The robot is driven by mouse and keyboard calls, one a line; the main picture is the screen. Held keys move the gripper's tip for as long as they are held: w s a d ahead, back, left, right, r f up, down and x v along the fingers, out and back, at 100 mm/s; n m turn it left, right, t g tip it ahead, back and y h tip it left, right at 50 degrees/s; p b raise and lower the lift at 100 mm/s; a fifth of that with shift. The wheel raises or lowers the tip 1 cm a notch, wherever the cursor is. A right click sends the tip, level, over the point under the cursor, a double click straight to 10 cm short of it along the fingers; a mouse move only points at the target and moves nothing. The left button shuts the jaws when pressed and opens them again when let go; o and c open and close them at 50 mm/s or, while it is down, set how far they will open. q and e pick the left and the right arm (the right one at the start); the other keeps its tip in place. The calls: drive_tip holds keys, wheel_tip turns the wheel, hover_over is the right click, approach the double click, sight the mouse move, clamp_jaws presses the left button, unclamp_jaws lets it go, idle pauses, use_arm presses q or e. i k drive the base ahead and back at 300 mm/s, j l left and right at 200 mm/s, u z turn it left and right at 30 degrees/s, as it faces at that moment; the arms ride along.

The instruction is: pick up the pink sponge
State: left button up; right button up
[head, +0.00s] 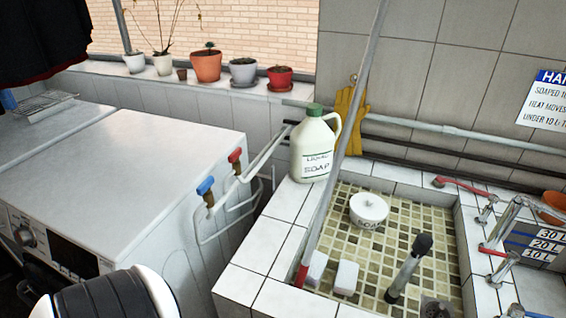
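I see no clearly pink sponge in the head view. Two small pale blocks lie in the tiled sink near its front left wall: a left block (316,268) and a right block (346,278). Both look whitish, and I cannot tell whether either is a sponge or soap. A black and white link of my arm shows at the bottom left. Neither of my grippers is in view.
A soap jug (313,150) stands on the rim. White washing machines (120,165) fill the left.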

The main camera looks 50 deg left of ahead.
sight(320, 261)
drive_tip(key=u, duration=1.15)
drive_tip(key=z, duration=1.5)
drive_tip(key=u, duration=1.05)
